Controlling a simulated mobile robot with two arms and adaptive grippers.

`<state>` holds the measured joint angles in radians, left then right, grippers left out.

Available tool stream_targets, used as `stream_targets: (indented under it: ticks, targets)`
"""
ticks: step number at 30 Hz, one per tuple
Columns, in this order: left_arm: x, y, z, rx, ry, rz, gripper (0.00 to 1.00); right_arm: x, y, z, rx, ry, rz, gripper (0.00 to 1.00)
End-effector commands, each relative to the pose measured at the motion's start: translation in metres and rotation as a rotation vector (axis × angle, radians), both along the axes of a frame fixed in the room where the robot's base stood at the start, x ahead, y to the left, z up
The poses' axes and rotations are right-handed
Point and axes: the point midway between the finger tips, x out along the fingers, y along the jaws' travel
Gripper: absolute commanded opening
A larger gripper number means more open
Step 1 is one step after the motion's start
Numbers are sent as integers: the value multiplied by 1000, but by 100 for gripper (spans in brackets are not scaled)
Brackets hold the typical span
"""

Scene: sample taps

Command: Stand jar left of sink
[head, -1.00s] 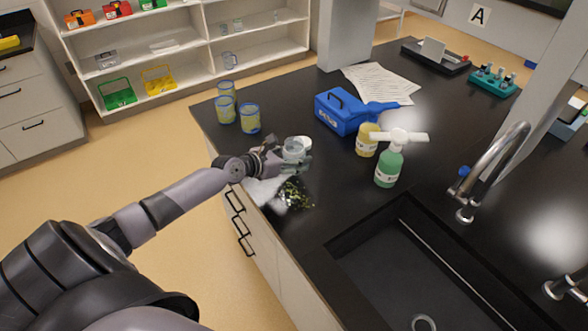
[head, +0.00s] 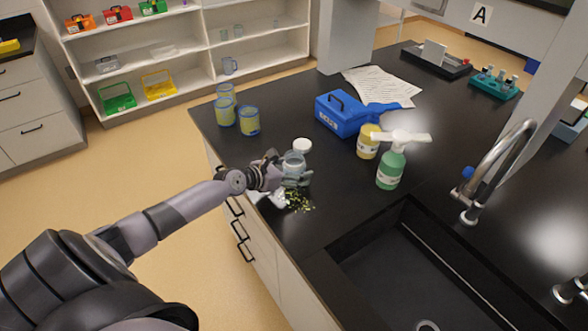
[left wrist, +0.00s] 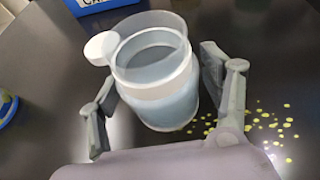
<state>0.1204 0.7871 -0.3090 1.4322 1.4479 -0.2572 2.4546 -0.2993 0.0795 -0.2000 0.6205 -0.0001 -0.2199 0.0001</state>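A clear jar (head: 293,163) with pale grey-blue contents stands upright on the black counter, near its front left edge and left of the black sink (head: 335,245). In the left wrist view the open-topped jar (left wrist: 158,85) is between the fingers of my left gripper (left wrist: 160,105), with a gap on each side. My left gripper (head: 292,174) is open around the jar and covers part of its lower side in the head view. My right gripper is not in view.
A white lid (head: 302,145) lies just behind the jar. Green-yellow bits (head: 300,200) are scattered in front. Several rimmed jars (head: 249,121) stand at back left. A blue box (head: 342,113), yellow jar (head: 368,141) and green bottle (head: 391,168) stand to the right.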

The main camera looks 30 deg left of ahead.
Motion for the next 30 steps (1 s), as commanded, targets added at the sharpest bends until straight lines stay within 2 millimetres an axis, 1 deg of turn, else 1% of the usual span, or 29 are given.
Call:
stream_targets:
  ticks: [8,12,14,17,24,30]
  targets:
    - [0,0,0,0,0,0,76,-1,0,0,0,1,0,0]
    - [-1,1,6,1,0,0,76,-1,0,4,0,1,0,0]
    - [-6,2,6,1,2,0,76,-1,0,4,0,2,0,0]
    - [-18,6,11,2,3,1,76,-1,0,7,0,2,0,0]
    - [-56,16,27,3,3,-2,76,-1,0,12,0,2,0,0]
    - [-82,23,38,2,2,-2,76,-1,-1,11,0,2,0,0]
